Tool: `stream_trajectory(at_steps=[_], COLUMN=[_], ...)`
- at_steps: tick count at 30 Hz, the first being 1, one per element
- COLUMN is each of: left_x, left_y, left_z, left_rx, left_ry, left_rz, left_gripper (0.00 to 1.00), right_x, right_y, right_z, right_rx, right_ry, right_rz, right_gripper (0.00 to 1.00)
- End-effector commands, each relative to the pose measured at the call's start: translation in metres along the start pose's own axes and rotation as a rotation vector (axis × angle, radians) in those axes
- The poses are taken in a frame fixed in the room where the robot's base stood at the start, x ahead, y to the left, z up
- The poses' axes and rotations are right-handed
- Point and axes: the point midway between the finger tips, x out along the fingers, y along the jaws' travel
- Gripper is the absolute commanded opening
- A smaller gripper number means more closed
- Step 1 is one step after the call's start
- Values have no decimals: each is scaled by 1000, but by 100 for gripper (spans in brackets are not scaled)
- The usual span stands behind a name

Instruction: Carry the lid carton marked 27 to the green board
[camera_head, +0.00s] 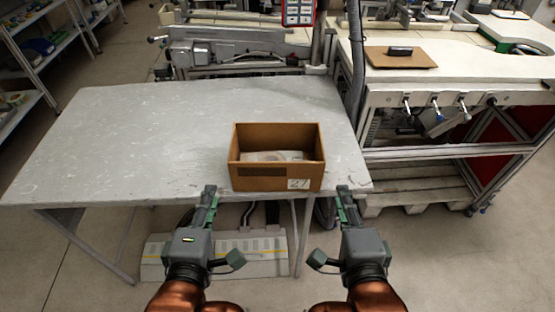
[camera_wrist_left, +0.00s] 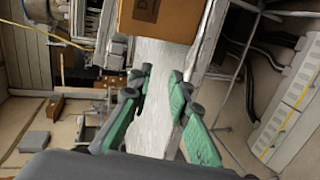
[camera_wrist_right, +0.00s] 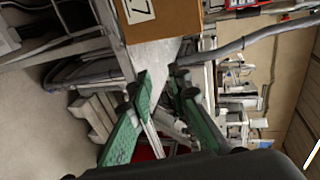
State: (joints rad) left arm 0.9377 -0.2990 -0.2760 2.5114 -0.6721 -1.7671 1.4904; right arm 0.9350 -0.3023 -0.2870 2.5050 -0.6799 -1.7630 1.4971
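The brown open-topped carton (camera_head: 245,180) with a white label reading 27 stands upright near the front edge of the grey table. A pale flat item (camera_head: 272,156) lies inside it. My left gripper (camera_head: 207,200) is open and empty, in front of the carton's left side and apart from it. My right gripper (camera_head: 345,203) is open and empty, just right of the carton's right side. The carton shows at the top of the left wrist view (camera_wrist_left: 165,25) and, with its label, in the right wrist view (camera_wrist_right: 165,20). I cannot make out a green board for certain.
The grey table (camera_head: 110,140) is bare left of the carton. A workbench (camera_head: 470,85) at the right bears a brown board (camera_head: 400,58) with a dark block on it. A bench with machinery (camera_head: 235,50) stands behind. Shelves (camera_head: 40,50) stand at far left.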

Motion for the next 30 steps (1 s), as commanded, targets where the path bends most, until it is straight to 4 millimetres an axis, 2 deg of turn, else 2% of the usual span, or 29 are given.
stream_trajectory(at_steps=[1,4,16,20,30], left_x=[-3,-5,1,16,80], left_y=[7,13,12,12,14], left_z=[2,4,4,4,3], left_rx=[-20,-40,-36,-34,-34], left_ry=[-2,-2,-2,0,1], left_rz=[15,25,24,23,22], left_gripper=[17,17,17,17,17], right_x=[-3,-5,1,16,80], right_y=[-7,-13,-12,-12,-14], right_z=[2,4,3,3,3], right_rx=[20,40,38,34,34], right_ry=[-2,-2,0,2,1], right_rz=[-14,-25,-24,-24,-22], right_gripper=[17,17,17,17,17])
